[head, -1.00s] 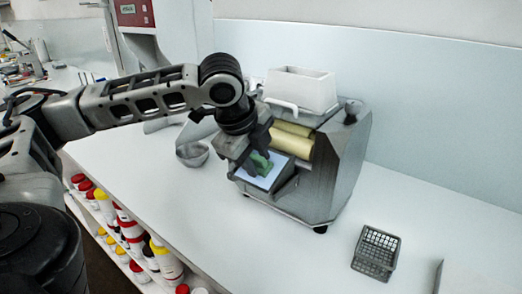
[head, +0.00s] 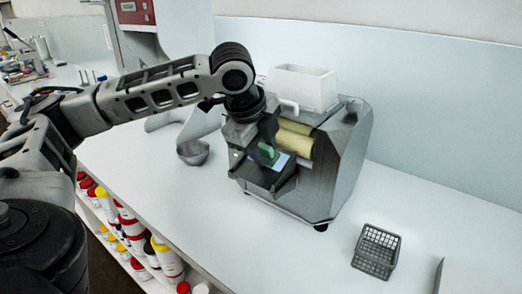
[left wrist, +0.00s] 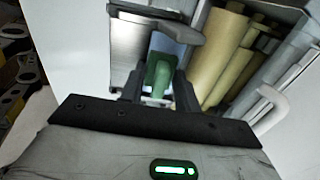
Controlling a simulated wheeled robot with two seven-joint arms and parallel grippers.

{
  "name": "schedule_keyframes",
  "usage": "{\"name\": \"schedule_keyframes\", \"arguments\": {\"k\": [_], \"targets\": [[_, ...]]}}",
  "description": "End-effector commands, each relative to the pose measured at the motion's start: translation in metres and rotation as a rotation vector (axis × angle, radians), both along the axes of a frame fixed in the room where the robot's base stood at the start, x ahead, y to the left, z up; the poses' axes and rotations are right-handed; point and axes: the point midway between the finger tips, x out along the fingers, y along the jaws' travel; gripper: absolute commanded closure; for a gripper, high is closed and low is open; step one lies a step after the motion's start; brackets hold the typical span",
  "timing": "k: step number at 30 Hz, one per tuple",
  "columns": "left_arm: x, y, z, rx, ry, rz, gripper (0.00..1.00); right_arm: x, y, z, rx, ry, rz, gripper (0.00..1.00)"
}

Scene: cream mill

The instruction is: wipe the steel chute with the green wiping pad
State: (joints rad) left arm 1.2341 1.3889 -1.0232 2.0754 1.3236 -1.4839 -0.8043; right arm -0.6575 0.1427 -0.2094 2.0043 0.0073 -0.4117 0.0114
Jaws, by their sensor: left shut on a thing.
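The green wiping pad (head: 267,152) is held in my left gripper (head: 265,160), whose fingers are shut on it. The left wrist view shows its green grip (left wrist: 159,76) between the fingers. The steel chute (head: 283,163) slopes out at the front of the mill, below the rollers. The pad is over the chute, near its upper end; I cannot tell whether its underside touches the steel. My gripper and wrist hide part of the chute. In the left wrist view the chute (left wrist: 125,42) shows beside the pad. My right gripper is not in view.
The mill (head: 345,165) has yellowish rollers (head: 295,140) close to my gripper and a white hopper (head: 302,88) on top. A metal scoop (head: 193,152) lies to its left. A dark wire basket (head: 376,252) stands at the front right. Bottles fill a shelf under the counter.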

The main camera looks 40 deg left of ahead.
Motion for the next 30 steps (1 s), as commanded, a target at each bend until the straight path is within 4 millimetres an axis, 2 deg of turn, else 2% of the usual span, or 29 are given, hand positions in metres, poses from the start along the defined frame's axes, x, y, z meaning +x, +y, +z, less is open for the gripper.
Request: {"name": "schedule_keyframes", "arguments": {"k": [9, 15, 24, 30], "targets": [[-0.028, -0.002, -0.016, 0.002, 0.002, 0.001, 0.86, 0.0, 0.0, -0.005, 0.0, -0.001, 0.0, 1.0], [-0.037, -0.004, -0.02, 0.0, 0.003, 0.0, 0.86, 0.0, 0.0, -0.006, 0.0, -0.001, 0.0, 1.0], [-0.016, -0.002, -0.008, -0.003, 0.003, 0.0, 0.86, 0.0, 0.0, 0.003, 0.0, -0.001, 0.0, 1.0], [0.0, 0.0, -0.001, -0.002, 0.0, 0.0, 0.86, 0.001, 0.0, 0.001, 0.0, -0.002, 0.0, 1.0]]}}
